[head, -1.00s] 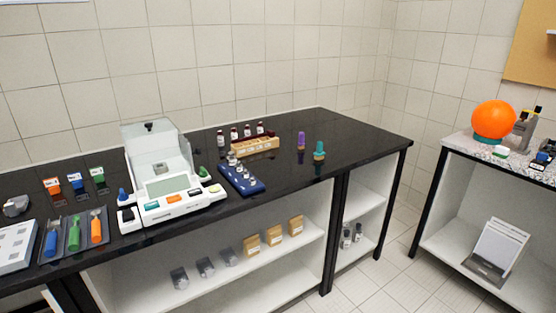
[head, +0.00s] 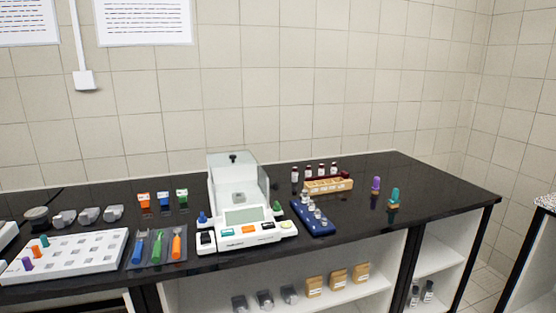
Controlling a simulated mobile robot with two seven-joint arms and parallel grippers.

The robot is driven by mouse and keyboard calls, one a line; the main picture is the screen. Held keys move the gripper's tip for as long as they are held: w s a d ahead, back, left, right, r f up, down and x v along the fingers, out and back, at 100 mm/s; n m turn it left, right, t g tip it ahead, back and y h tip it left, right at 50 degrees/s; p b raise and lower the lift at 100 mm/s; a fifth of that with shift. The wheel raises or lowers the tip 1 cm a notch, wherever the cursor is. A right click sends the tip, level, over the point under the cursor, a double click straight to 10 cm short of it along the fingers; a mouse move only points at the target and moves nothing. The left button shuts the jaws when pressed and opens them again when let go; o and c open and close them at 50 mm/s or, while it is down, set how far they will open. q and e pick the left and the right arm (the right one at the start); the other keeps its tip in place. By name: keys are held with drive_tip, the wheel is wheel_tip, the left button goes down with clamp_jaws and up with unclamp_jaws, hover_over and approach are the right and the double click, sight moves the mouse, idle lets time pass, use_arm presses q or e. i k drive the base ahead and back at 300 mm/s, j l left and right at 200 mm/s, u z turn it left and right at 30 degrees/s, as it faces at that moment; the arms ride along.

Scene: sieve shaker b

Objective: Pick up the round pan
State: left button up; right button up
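A dark grey, round, shallow dish (head: 36,216), which looks like the round pan, sits at the far left of the black bench top (head: 440,187) in the head view. It is small in the picture, so its details are hard to tell. Several grey angular pieces (head: 88,215) stand in a row to its right, apart from it. Neither of my grippers shows in the head view.
A white tray with holes (head: 85,257) lies in front of the dish, holding coloured pegs. A dark mat with coloured-handled tools (head: 157,248), a white balance (head: 245,215), a blue rack (head: 312,218) and a wooden vial rack (head: 329,185) stand further right.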

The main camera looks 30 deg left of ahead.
sight(39, 212)
drive_tip(key=u, duration=1.25)
